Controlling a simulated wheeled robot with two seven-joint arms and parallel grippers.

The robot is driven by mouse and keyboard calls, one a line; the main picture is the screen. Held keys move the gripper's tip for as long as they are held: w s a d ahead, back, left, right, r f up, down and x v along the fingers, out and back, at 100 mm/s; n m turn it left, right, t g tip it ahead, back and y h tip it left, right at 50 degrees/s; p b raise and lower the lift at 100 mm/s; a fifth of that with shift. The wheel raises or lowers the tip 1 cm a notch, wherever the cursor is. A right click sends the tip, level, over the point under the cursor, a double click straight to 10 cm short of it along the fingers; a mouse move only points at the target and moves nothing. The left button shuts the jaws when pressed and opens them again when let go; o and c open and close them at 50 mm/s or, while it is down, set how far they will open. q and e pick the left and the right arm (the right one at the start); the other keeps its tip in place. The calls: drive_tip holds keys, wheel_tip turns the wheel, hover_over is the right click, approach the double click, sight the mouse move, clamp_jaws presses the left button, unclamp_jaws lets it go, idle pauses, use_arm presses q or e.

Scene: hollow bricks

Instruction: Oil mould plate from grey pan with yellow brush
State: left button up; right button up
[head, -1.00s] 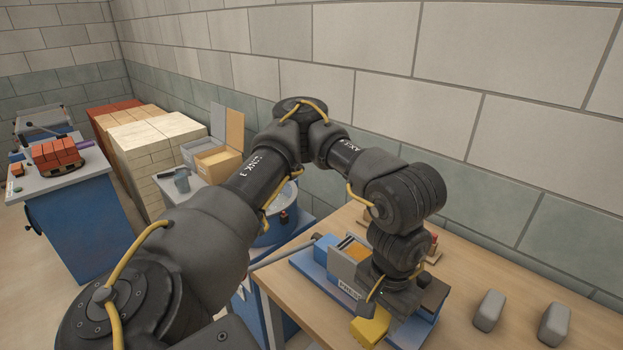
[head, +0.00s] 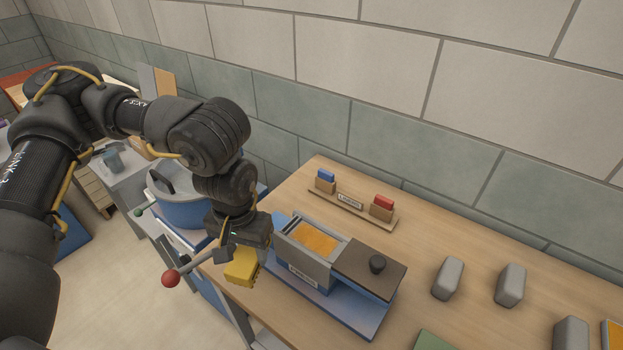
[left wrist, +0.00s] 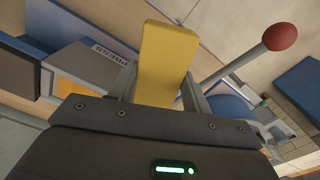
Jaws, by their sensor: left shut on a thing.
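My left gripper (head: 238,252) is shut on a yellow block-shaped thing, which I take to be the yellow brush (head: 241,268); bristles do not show. It is held at the left end of the press (head: 330,300). In the left wrist view the yellow brush (left wrist: 164,60) sits between the two fingers (left wrist: 160,92). The press has an open box with an orange filling (head: 316,240) and a dark plate with a black knob (head: 368,272). I cannot tell whether this is the mould plate. I cannot make out a grey pan. My right gripper is not in view.
A red-knobbed lever (head: 171,279) sticks out left of the gripper. A rack (head: 349,206) with blue and red pieces stands behind the press. Grey blocks (head: 448,278) stand on the right. A blue pot (head: 185,207) is at the left. A green item (head: 434,341) shows at the bottom edge.

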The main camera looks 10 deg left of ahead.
use_arm(q)
drive_tip(key=w+d+r+n+p, duration=0.2)
drive_tip(key=w+d+r+p, duration=0.1)
drive_tip(key=d+r+p, duration=0.4)
wheel_tip(320, 180, up, 5)
drive_tip(key=n+p, duration=0.2)
drive_tip(key=n, duration=1)
hover_over(316, 228)
drive_tip(key=shift+f, duration=0.2)
drive_tip(key=shift+f+b, duration=0.1)
drive_tip(key=shift+b, duration=0.2)
drive_tip(key=shift+f+b, duration=3.05)
drive_tip(key=shift+f, duration=1.25)
